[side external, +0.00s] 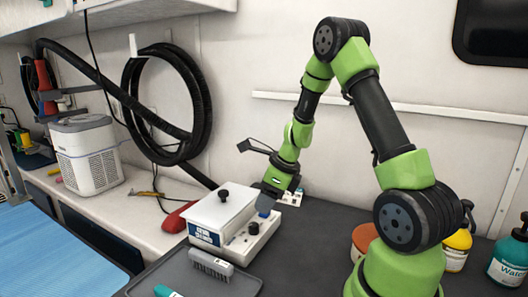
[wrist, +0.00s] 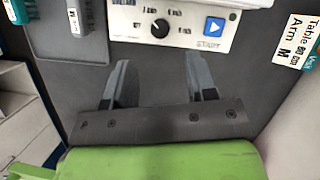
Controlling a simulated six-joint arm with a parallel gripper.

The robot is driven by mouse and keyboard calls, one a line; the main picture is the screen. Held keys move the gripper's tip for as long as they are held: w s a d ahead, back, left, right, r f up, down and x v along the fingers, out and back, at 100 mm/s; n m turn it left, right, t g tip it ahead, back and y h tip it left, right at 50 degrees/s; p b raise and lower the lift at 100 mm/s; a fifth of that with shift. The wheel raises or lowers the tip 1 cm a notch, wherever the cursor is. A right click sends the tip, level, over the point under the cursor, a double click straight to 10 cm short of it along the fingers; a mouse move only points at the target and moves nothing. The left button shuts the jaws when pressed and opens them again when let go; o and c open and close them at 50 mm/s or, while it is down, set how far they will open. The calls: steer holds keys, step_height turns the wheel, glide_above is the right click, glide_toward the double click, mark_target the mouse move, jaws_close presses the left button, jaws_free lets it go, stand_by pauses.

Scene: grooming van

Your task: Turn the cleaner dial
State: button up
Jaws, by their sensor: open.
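The cleaner (side external: 222,210) is a white box with a black-knobbed lid, standing on the dark bench. Its dial (wrist: 160,28) is a round black knob with a pale pointer mark, among printed labels on the front panel in the wrist view. A blue start button (wrist: 214,26) sits to the right of the dial. The dial (side external: 253,228) is small in the side view. My gripper (wrist: 158,72) is open and empty, its two fingers spread below the panel in the wrist picture, apart from the dial. In the side view my gripper (side external: 267,203) is over the cleaner's right end, partly hiding it.
A grey tray (side external: 180,275) with a grey brush (side external: 211,264) lies in front of the cleaner. Bottles and a pot (side external: 364,238) stand to the right near my base. A white printed label (wrist: 298,38) lies at the right in the wrist view.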

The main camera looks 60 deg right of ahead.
steer(key=s+a+r+n+t, duration=0.1)
steer(key=s+a+r+n, duration=0.2)
steer(key=a+r+n, duration=0.4)
steer(key=s+a+r+n, duration=0.4)
steer(key=a+r+n, duration=0.4)
steer(key=n, duration=0.6)
steer(key=shift+s+a+r+t+y, duration=0.25)
steer(key=shift+r+t+y, duration=0.15)
steer(key=shift+r, duration=0.8)
steer(key=shift+c, duration=0.2)
